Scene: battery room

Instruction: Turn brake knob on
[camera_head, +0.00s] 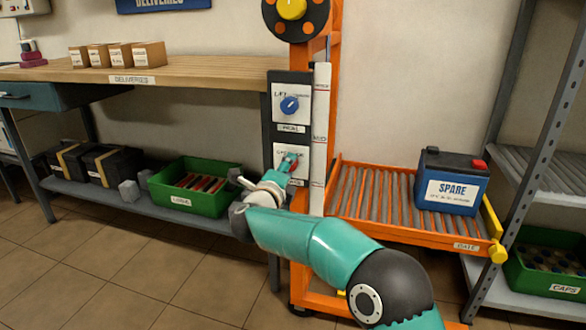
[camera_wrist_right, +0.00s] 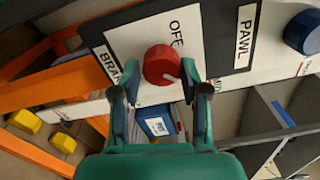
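In the head view my right gripper (camera_head: 287,164) is at the lower plate of the dark control post and hides most of that knob. My left gripper is not in view.
A blue lift knob (camera_head: 290,105) sits above on the same post. An orange roller platform (camera_head: 370,190) at the right carries a spare battery (camera_head: 451,183). A workbench (camera_head: 190,76) stands at the left, with a green bin (camera_head: 195,205) on its lower shelf.

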